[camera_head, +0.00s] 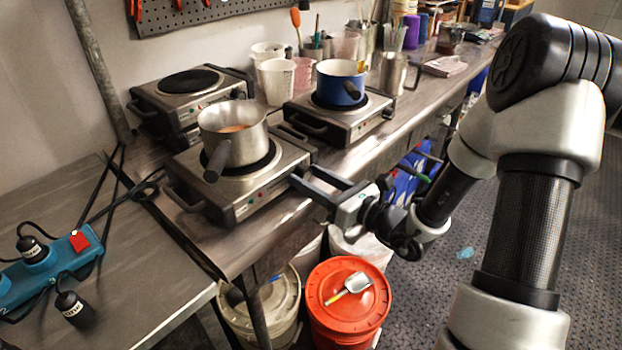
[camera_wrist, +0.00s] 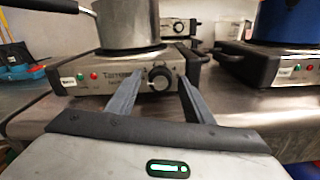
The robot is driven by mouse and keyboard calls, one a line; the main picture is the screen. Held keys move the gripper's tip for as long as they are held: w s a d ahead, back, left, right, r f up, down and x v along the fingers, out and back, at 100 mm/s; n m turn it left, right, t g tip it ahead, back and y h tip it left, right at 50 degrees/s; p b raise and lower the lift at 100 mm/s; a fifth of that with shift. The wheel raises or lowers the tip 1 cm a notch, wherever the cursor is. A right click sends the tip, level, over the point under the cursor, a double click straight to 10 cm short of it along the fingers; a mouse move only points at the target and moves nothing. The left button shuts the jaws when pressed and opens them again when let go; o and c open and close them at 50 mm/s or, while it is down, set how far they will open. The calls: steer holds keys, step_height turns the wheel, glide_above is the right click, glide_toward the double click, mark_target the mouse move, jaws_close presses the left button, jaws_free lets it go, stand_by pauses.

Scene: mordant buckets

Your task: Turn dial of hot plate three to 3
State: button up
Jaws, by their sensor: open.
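The nearest hot plate (camera_head: 225,205) stands at the front of the bench with a steel pot (camera_head: 232,132) on its burner. I cannot read which number it bears. In the wrist view its front panel (camera_wrist: 92,77) shows a green and a red light at the left and a round dark dial (camera_wrist: 160,76) at the right. The dial's setting is too small to read. My gripper (camera_head: 304,177) is open and at the panel's right end, also seen in the wrist view (camera_wrist: 159,82). Its fingers point at the dial, one on each side; I cannot tell whether they touch it.
A hot plate (camera_head: 338,125) with a blue pot (camera_head: 340,82) stands to the right, and stacked hot plates (camera_head: 188,98) stand behind. The steel pot's handle (camera_head: 217,161) points forward. A red-lidded bucket (camera_head: 348,315) and a white-lidded one sit below the bench edge.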

steer(key=c, duration=1)
steer(key=shift+c, duration=0.2)
steer(key=shift+p, duration=0.4)
steer(key=m+p, duration=0.2)
steer(key=p, duration=0.1)
steer(key=m+p, duration=0.1)
steer(key=shift+r+m+p, duration=0.25)
steer(key=shift+m+p, duration=0.1)
steer(key=shift+m, duration=0.05)
steer(key=m+p, duration=0.5)
steer(key=p, duration=0.1)
steer(key=m+p, duration=0.5)
steer(key=m, duration=0.1)
steer(key=shift+f+m+p, duration=0.1)
steer(key=shift+m+p, duration=0.25)
steer(key=shift+m, duration=0.05)
steer(key=m+p, duration=0.2)
steer(key=m, duration=0.3)
steer(key=shift+f+m+p, duration=0.15)
steer(key=shift+m+p, duration=0.15)
steer(key=shift+p, duration=0.05)
